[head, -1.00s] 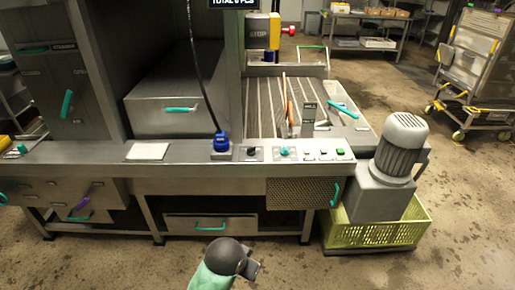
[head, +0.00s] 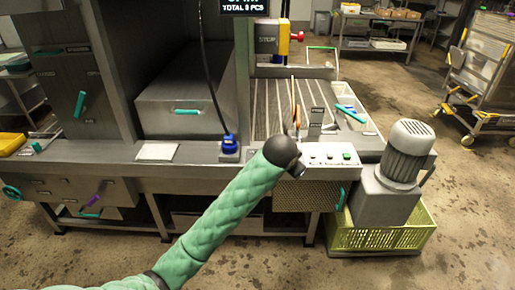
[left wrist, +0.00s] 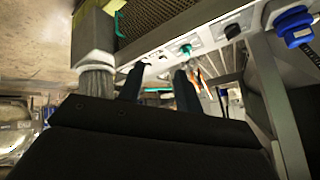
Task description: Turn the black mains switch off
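The black mains switch (left wrist: 232,31) shows in the left wrist view as a small black knob on a pale plate, between a teal knob (left wrist: 185,49) and a blue plug (left wrist: 293,27). In the head view my left arm hides it. My left gripper (left wrist: 160,76) is open and empty, its two dark fingers apart below the panel strip in the picture, with the switch up and to the right. In the head view the left gripper (head: 298,169) is mostly hidden behind my dark wrist, over the front panel. My right gripper is not in view.
The blue plug (head: 229,145) with its black cable stands left of my wrist. Small push buttons (head: 330,158) and a green button (head: 347,156) sit right of it.

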